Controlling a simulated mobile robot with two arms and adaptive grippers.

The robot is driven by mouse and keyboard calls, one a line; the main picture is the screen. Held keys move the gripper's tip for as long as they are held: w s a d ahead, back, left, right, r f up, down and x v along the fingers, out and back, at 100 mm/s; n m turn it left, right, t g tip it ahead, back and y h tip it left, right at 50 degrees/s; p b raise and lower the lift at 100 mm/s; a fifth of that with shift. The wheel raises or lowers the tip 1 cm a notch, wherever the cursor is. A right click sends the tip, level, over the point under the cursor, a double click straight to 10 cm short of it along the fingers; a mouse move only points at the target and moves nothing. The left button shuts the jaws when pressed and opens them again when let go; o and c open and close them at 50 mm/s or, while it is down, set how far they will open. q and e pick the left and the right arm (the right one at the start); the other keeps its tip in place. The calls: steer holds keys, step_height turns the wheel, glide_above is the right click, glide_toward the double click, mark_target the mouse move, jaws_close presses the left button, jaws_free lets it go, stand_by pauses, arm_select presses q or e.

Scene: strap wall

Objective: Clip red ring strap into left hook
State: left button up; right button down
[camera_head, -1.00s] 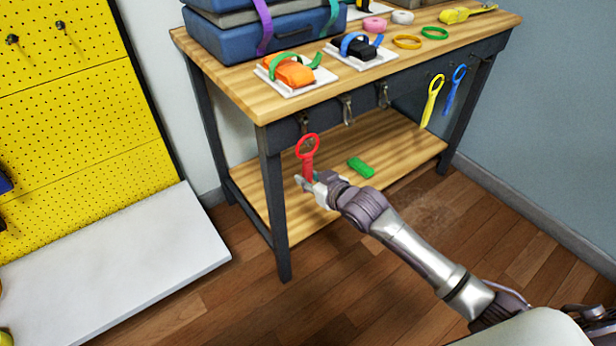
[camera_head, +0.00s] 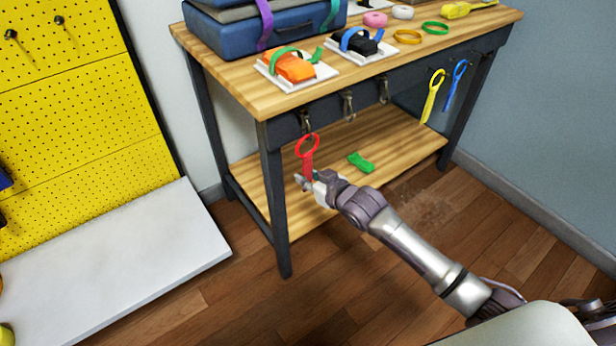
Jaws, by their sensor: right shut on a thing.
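The red ring strap (camera_head: 308,154) is upright with its ring at the top, in front of the workbench's front edge. My right gripper (camera_head: 308,183) is shut on the strap's lower end. The left hook (camera_head: 305,121) hangs from the bench's dark front rail. The top of the red ring appears just below or over this hook; I cannot tell whether they touch or are linked. Two more hooks, the middle one (camera_head: 348,106) and the right one (camera_head: 384,91), hang empty along the rail. My left gripper is not in view.
A yellow strap (camera_head: 433,97) and a blue strap (camera_head: 455,84) hang at the rail's right. A green piece (camera_head: 361,162) lies on the lower shelf (camera_head: 400,146). The bench's front leg (camera_head: 275,205) stands left of my gripper. The wooden floor (camera_head: 420,290) is clear.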

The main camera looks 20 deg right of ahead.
steer(key=c, duration=0.9)
jaws_free()
